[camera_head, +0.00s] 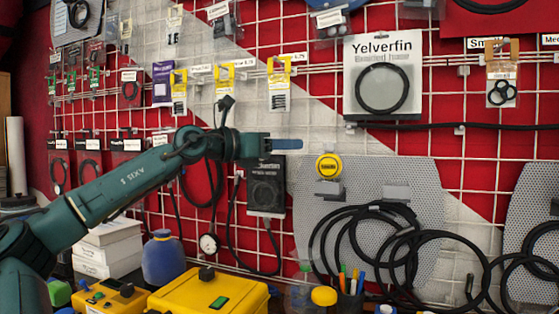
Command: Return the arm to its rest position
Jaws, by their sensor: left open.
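My left arm comes in from the lower left and reaches up and to the right, dark green. Its left gripper (284,146) is at mid-height near the picture's centre, in front of the pegboard wall. One blue finger shows, pointing right, and the other finger is hard to make out. The gripper is open and nothing shows between its fingers. A dark boxed item (266,186) hangs just below it. My right gripper is not in view.
A red and white wall with a wire grid (330,85) carries hanging packages, hoses (385,240) and a yellow round part (329,166). Below stand a yellow case (208,293), a blue bottle (163,258), white boxes (108,245) and a pen cup (350,300).

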